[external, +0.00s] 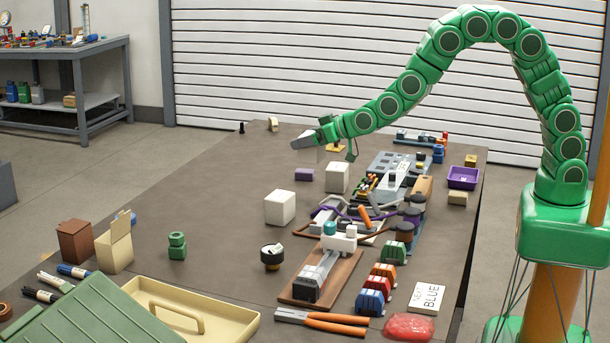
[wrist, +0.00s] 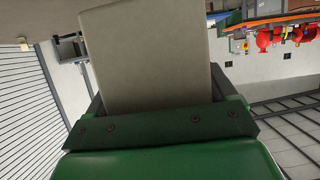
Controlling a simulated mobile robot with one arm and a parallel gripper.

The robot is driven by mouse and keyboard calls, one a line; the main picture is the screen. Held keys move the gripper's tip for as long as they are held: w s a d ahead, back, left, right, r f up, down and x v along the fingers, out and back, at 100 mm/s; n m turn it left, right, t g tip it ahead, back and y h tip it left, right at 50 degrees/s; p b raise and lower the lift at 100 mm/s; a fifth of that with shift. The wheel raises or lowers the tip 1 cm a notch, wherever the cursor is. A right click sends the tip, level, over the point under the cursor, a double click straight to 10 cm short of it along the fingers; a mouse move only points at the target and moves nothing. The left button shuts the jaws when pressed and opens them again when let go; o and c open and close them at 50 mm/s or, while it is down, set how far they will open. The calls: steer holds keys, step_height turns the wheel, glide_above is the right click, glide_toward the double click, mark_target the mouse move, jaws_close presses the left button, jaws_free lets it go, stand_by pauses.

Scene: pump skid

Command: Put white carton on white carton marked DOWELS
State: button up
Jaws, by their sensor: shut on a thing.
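My gripper (external: 304,142) is raised above the far part of the brown table in the external view. In the wrist view it (wrist: 155,95) is shut on a pale, box-shaped carton (wrist: 145,55), which fills the space between the jaws; no marking shows on its visible face. In the external view the held carton is hard to make out at the gripper's tip. Two white cartons stand on the table, apart from each other: one (external: 337,177) below and right of my gripper, one (external: 280,207) nearer the camera. No DOWELS lettering is readable on either.
A pump assembly on a wooden board (external: 322,277) and several coloured blocks stand right of the cartons. A cream tray (external: 240,325) is in front. The table's left middle is mostly clear.

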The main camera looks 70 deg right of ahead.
steer(key=s+a+r, duration=0.8)
steer(key=s+a, duration=0.1)
steer(key=a, duration=0.1)
glide_above(274, 194)
steer(key=shift+a+f, duration=0.15)
steer(key=shift+f, duration=6.55)
steer(key=shift+f, duration=0.15)
steer(key=o, duration=1.1)
steer(key=shift+c, duration=0.2)
